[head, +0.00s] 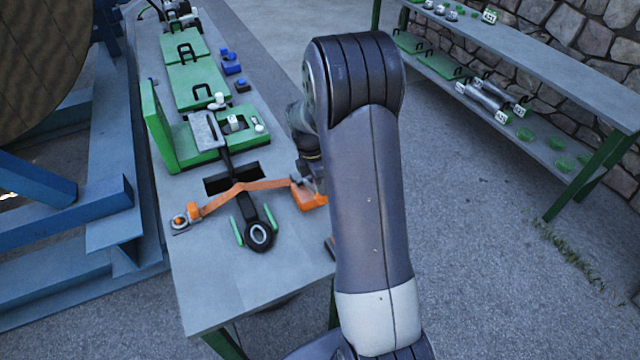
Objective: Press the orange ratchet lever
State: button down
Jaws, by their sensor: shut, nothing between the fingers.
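The orange ratchet lever (309,198) is at the right edge of the grey bench, at the right end of an orange strap (245,187). The strap crosses over a black-handled tool (248,212) to an orange anchor (181,221) on the left. My gripper (314,181) is at the lever, just above its far side. It looks shut, with nothing seen in it. My arm hides much of the gripper, and I cannot tell whether it touches the lever.
The bench (215,290) is clear at its near end. Behind the strap are an open green case (190,155), closed green cases (197,84) and blue blocks (231,67). A large reel on a blue frame (70,215) stands left. A two-level shelf (540,60) stands right.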

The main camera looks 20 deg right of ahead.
jog(key=s+f+t+b, duration=0.3)
jog(key=f+b, duration=0.3)
jog(key=b, duration=0.2)
jog(key=shift+s, duration=0.35)
notch_tip(320, 180, up, 14)
jog(key=s+a+p, duration=0.1)
jog(key=s+p, duration=0.1)
jog(key=p, duration=0.1)
jog(key=shift+s+a+r+t, duration=0.2)
jog(key=shift+s+t, duration=0.1)
jog(key=shift+s, duration=0.05)
dwell(0.9)
